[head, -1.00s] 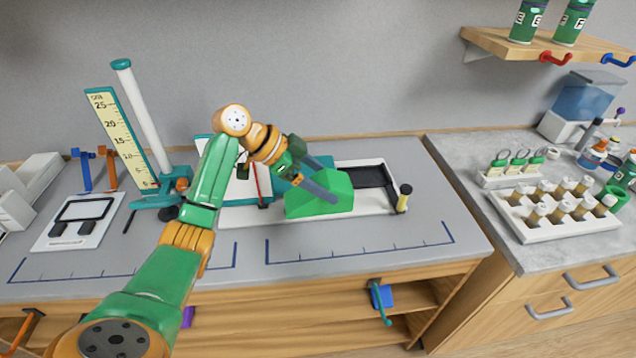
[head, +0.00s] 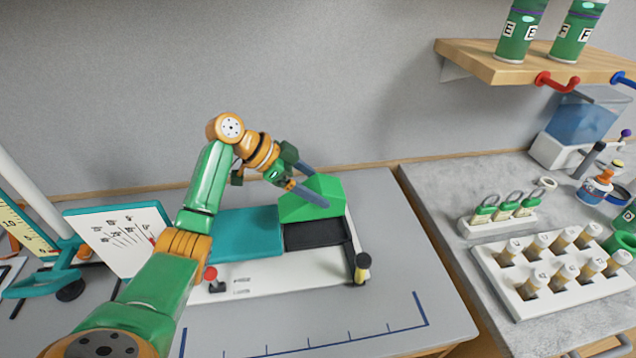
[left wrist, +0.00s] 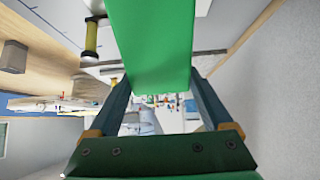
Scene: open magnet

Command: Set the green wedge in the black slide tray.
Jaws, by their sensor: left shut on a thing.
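The green wedge (head: 322,208) is held by my left gripper (head: 308,184) over the back end of the black slide tray (head: 316,234). In the head view it hides the tray's far part, and the near part shows empty. I cannot tell how high the wedge is above the tray, or whether it touches it. In the left wrist view the wedge (left wrist: 150,45) sits between the two fingers of my left gripper (left wrist: 163,85). My right gripper is not in view.
The tray lies on a white base (head: 300,275) beside a teal block (head: 247,234). A black post with a yellow band (head: 361,268) stands at the base's right corner. A white chart panel (head: 118,238) stands at left. A vial rack (head: 545,275) is on the right counter.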

